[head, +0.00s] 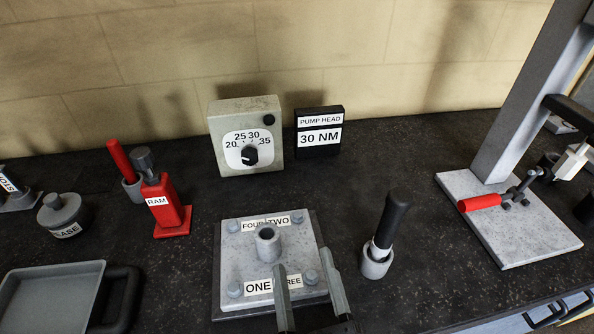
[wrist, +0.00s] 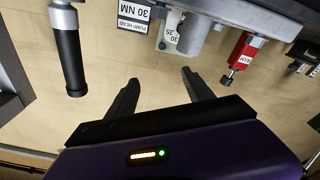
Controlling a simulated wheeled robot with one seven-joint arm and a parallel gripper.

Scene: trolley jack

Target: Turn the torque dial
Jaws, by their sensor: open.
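The torque dial is a black knob (head: 249,155) on the white face of a grey box (head: 272,160) against the back wall. Its scale reads 20, 25, 30 and 35, and the knob's pointer seems to be up near 25. A black sign (head: 319,138) beside the box reads "PUMP HEAD 30 NM". My gripper (head: 312,285) is open and empty, in front of the plate at the bottom of the head view, well short of the dial. The wrist view looks upside down; there my gripper (wrist: 160,85) is open with nothing between its fingers, and the box's face (wrist: 171,28) shows partly.
A grey bolted plate (head: 245,270) with a central tube stands between my gripper and the dial. A black-handled tool (head: 390,220) stands in a holder to its right. A red ram (head: 172,205) stands left. A tall grey post (head: 530,100) is at right.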

